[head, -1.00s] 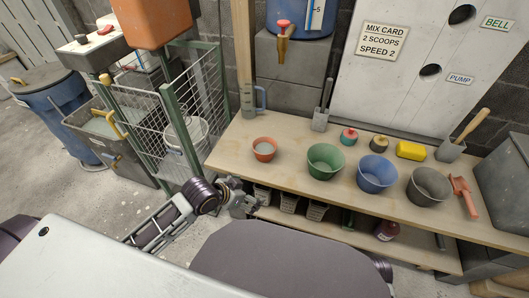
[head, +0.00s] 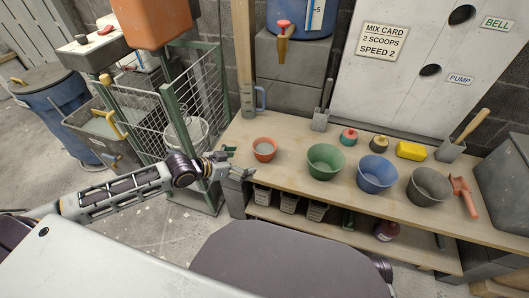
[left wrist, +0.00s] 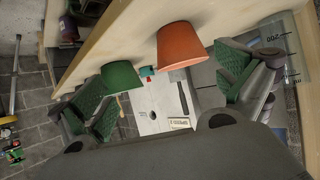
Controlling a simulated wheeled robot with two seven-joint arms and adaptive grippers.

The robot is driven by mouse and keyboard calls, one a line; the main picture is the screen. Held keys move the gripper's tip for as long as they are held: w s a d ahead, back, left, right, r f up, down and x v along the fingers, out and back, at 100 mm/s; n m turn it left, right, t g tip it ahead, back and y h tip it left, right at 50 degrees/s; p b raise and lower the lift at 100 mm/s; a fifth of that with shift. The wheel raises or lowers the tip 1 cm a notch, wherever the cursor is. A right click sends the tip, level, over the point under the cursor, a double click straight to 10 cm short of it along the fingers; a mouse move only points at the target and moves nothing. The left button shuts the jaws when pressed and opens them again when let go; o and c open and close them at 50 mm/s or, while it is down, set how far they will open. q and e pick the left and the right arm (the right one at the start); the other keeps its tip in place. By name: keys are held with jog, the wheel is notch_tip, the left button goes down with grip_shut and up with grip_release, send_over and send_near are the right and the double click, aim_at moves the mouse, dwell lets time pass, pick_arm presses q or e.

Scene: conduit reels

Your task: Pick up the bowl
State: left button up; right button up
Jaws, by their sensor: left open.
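A small orange bowl (head: 264,150) with grey contents stands upright on the wooden bench, near its left end. A green bowl (head: 325,160), a blue bowl (head: 377,174) and a dark grey bowl (head: 429,187) stand in a row to its right. My left gripper (head: 240,162) is open and empty at the bench's left front edge, just left of the orange bowl and apart from it. In the left wrist view the orange bowl (left wrist: 180,46) and the green bowl (left wrist: 121,79) show beyond the spread green-padded fingers (left wrist: 172,85). My right gripper is out of view.
Behind the bowls on the bench (head: 290,180) are a measuring jug (head: 250,101), a grey holder (head: 320,121), two small lidded pots and a yellow block (head: 411,151). A red scoop (head: 464,196) lies at right. A wire cart (head: 190,100) stands left of the bench.

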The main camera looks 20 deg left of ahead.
pick_arm(q)
jog(key=w+a+r, duration=0.2)
jog(key=shift+a+t+h, duration=0.3)
jog(key=shift+d, duration=0.1)
jog(key=shift+b+x, duration=1)
jog(key=shift+x, duration=1.75)
jog(key=shift+b+x, duration=0.35)
jog(key=shift+x, duration=0.9)
jog(key=shift+w+f, duration=0.15)
jog(key=shift+w, duration=0.05)
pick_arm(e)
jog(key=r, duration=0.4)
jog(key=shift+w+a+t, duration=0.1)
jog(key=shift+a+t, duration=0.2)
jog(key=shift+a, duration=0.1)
pick_arm(q)
jog(key=shift+d, duration=0.1)
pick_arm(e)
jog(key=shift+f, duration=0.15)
